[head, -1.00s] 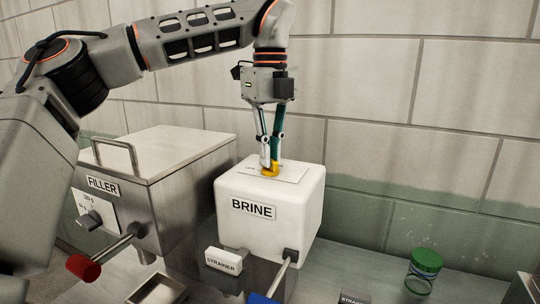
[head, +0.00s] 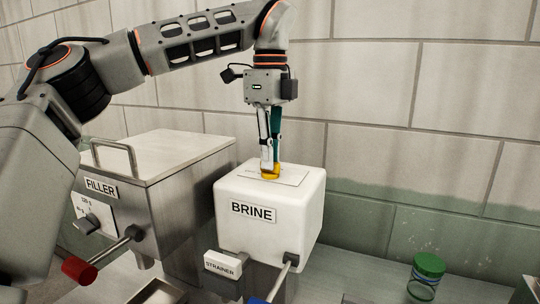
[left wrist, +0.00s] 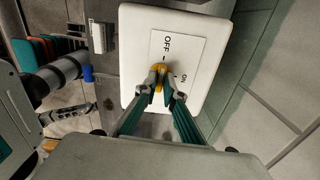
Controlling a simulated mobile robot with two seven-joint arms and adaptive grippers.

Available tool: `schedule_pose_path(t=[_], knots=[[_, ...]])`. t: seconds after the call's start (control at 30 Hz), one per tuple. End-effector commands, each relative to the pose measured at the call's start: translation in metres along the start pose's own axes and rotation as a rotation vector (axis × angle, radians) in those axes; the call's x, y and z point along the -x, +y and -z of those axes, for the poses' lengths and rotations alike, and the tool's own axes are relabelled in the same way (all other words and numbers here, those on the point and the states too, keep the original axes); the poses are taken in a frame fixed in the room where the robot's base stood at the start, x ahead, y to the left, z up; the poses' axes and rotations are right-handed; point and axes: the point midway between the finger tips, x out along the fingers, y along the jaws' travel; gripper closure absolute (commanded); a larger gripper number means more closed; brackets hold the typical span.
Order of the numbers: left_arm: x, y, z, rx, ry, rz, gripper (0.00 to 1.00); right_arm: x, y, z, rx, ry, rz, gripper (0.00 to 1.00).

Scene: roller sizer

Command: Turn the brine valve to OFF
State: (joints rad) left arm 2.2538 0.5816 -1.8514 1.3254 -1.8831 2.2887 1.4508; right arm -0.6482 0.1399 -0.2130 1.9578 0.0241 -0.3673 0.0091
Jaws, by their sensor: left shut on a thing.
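The white BRINE box (head: 262,226) has a plate (head: 290,176) on its top face. A small yellow valve knob (head: 270,176) stands on this plate. My left gripper (head: 270,165) comes straight down from above and is shut on the knob. In the left wrist view, the fingers (left wrist: 164,88) clasp the yellow knob (left wrist: 158,74) from both sides and partly hide it. The knob's visible end lies close to the tick under the OFF label (left wrist: 165,43). The ON label (left wrist: 184,77) is to the right. My right gripper is not in view.
The steel FILLER box (head: 170,175) with a red-ended handle (head: 79,271) stands close at the left. A white STRAINER label block (head: 222,264) is in front of the BRINE box. A green-lidded jar (head: 428,270) stands at right. The tiled wall is behind.

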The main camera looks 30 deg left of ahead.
Motion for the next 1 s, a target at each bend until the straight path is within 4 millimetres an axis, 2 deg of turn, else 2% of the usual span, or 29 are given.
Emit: schedule_pose_path(t=[0.2,0.23,0.3,0.6,0.73,0.87,1.0], knots=[[0.0,0.0,0.0,0.002,0.0,0.0,1.0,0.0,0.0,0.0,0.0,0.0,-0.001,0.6],[0.0,0.0,0.0,0.002,0.0,0.0,0.89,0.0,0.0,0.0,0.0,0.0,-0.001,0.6],[0.0,0.0,0.0,0.001,0.0,0.0,0.74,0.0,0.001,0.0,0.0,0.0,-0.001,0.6],[0.0,0.0,0.0,0.0,0.0,0.0,0.74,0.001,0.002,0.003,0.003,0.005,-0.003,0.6],[0.006,0.0,0.0,0.0,-0.001,0.001,0.74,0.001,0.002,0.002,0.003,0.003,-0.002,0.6],[0.024,0.0,0.0,0.002,-0.001,0.003,0.74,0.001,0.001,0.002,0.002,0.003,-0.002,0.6],[0.054,0.0,0.001,0.003,-0.001,0.006,0.74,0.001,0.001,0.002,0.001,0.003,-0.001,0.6]])
